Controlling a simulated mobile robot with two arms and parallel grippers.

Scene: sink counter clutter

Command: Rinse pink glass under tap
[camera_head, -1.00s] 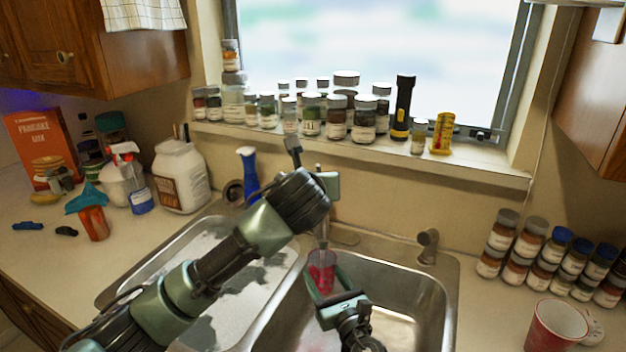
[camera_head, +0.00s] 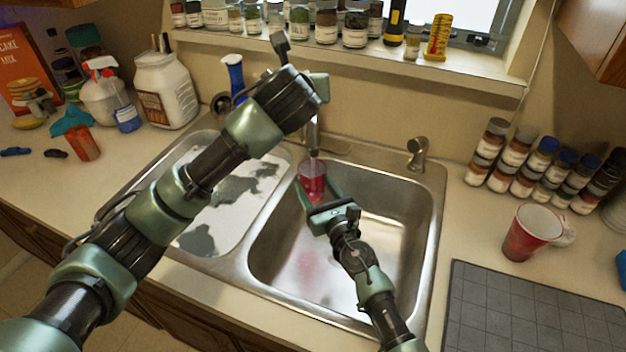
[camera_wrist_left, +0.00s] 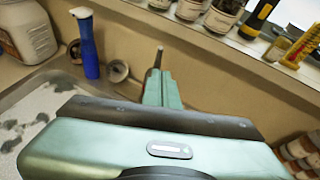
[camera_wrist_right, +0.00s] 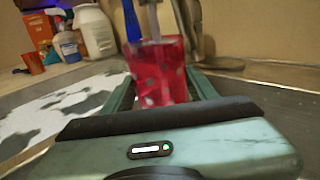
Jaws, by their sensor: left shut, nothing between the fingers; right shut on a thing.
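The pink glass (camera_head: 312,178) is upright below the tap (camera_head: 312,136), over the right sink basin. My right gripper (camera_head: 318,192) is shut on the glass, with one finger on each side. The right wrist view shows the glass (camera_wrist_right: 158,72) between the fingers, with a grey column coming down to its mouth; I cannot tell where metal ends and any water begins. My left gripper (camera_wrist_left: 160,85) is shut and empty, its fingertips close to a dark upright metal piece, probably the tap lever. In the head view the left arm partly hides the tap.
The left basin (camera_head: 215,240) holds a pale, dark-patched surface. A blue bottle (camera_head: 233,75) stands behind the sink. At right are stacked spice jars (camera_head: 520,165), a red mug (camera_head: 530,232) and a grey mat (camera_head: 530,310). Jars line the sill above.

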